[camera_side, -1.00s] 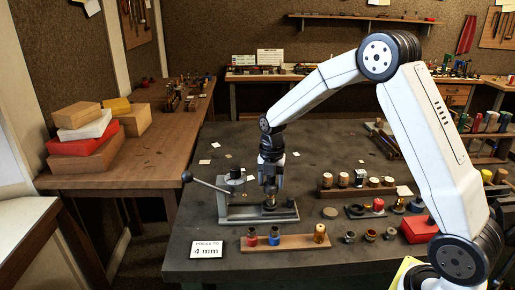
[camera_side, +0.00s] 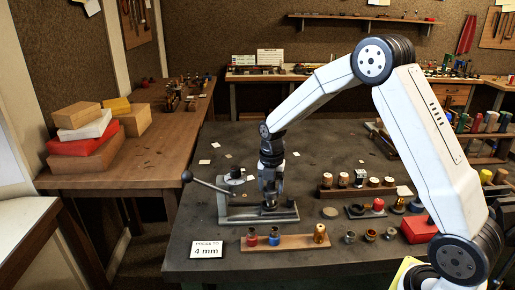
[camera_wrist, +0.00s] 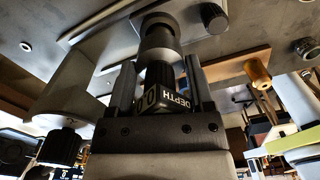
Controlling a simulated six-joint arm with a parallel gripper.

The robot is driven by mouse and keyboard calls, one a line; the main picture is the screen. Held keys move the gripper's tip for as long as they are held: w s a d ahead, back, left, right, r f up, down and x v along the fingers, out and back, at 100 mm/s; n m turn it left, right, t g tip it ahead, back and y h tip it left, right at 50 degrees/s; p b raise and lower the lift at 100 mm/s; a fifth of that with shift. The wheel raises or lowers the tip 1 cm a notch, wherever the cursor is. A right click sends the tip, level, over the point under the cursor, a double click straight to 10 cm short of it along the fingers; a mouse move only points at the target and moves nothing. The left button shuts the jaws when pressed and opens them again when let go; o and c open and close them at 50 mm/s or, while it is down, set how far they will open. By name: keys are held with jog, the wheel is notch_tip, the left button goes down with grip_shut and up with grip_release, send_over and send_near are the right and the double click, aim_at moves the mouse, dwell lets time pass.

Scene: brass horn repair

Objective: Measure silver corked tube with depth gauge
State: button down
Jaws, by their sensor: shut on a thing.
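My gripper (camera_side: 270,201) is over the bed of the grey lever press (camera_side: 232,212), pointing down. In the wrist view its fingers (camera_wrist: 160,82) are shut on a black depth gauge (camera_wrist: 182,92) marked "DEPTH", with a partly visible readout. A dark grey cylinder (camera_wrist: 158,36) lies in line beyond the gauge, toward the press bed. I cannot tell whether it is part of the gauge or the corked tube, nor whether they touch. The silver corked tube cannot be made out for certain in the side view, where the gripper covers the spot on the press.
The press lever (camera_side: 205,184) sticks out to the left. A wooden rack (camera_side: 286,243) with red, blue and brass pieces stands in front, beside a "4 mm" card (camera_side: 206,250). Small metal rings (camera_side: 371,236), a red box (camera_side: 418,229) and a rack of corks (camera_side: 358,190) lie to the right.

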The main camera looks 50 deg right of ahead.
jog(key=shift+f, duration=0.45)
grip_release()
jog(key=shift+r, duration=0.1)
jog(key=shift+r, duration=3.4)
jog(key=shift+s+a, duration=0.1)
jog(key=s+a+f+m+t, duration=0.1)
jog(key=s+a+m, duration=0.3)
jog(key=s+m, duration=0.5)
jog(key=s+a+f+m+t, duration=0.1)
jog(key=s+a+f+m, duration=0.1)
jog(key=s+a+m, duration=0.3)
jog(key=shift+s+f+m+t, duration=0.35)
jog(key=shift+s+m, duration=1.65)
jog(key=shift+m, duration=2.9)
